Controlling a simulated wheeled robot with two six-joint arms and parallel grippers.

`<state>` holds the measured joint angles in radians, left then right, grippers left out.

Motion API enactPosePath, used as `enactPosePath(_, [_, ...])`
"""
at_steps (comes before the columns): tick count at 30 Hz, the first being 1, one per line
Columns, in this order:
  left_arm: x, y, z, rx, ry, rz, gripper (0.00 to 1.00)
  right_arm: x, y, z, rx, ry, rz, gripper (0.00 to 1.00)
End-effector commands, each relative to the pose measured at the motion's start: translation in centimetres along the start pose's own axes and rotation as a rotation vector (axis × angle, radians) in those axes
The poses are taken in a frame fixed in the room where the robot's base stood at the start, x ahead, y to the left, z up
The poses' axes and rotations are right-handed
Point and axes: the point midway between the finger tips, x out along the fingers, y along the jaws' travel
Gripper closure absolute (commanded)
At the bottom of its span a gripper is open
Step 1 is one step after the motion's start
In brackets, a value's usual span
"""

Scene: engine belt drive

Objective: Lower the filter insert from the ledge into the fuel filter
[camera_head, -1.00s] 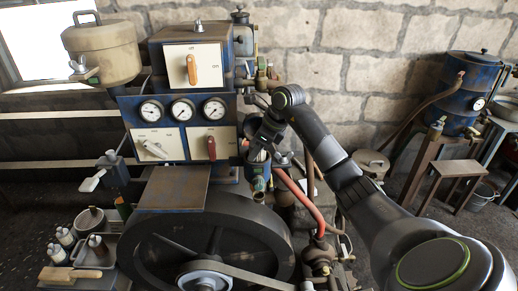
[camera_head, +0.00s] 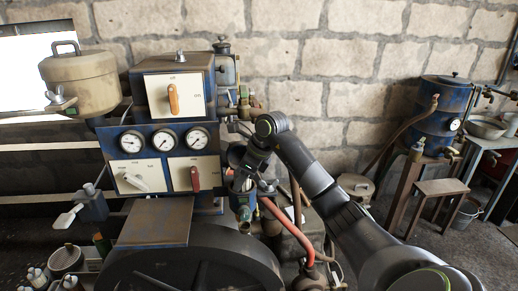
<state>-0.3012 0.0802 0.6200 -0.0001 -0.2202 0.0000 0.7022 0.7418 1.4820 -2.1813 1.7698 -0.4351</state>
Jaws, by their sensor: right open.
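My right gripper (camera_head: 241,181) points down beside the right edge of the gauge panel, just above a blue-green cylinder that looks like the fuel filter (camera_head: 242,207). Its jaws are open. It is small and dark here, and I cannot tell whether its fingers touch anything. A small pale patch shows at the fingertips, at the cylinder's top; I cannot tell whether it is the filter insert or the filter's rim. I cannot make out the insert or its ledge with certainty; the gripper and forearm cover part of that spot. My left gripper is not in view.
The blue gauge panel (camera_head: 165,142) with levers stands close left of the gripper. A red pipe (camera_head: 287,228) curves just right of the filter. A large dark flywheel (camera_head: 190,262) lies below. A flat metal plate (camera_head: 155,222) is in front of the panel. A stone wall is behind.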

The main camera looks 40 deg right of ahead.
Motion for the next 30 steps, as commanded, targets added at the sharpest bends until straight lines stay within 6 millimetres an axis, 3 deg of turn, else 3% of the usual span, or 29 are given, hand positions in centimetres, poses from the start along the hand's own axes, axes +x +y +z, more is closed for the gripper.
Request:
enactPosePath(1, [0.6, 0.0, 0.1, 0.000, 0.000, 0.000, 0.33, 0.2, 0.6, -1.2, 0.009, 0.028, 0.030, 0.36])
enactPosePath(5, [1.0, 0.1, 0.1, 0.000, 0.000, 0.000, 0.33, -3.2, 0.6, -1.0, 0.005, 0.020, 0.018, 0.29])
enactPosePath(9, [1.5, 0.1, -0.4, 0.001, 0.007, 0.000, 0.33, -7.1, 0.5, -0.7, 0.001, 0.009, 0.002, 0.29])
enactPosePath(18, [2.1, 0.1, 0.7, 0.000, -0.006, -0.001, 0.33, -14.2, 0.6, -0.2, -0.007, -0.010, -0.015, 0.29])
enactPosePath(24, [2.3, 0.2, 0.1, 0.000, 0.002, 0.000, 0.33, -16.8, 0.7, -0.1, -0.009, -0.016, -0.020, 0.29])
enactPosePath(30, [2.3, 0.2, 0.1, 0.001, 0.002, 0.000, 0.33, -17.4, 0.7, 0.0, -0.010, -0.016, -0.020, 0.29])
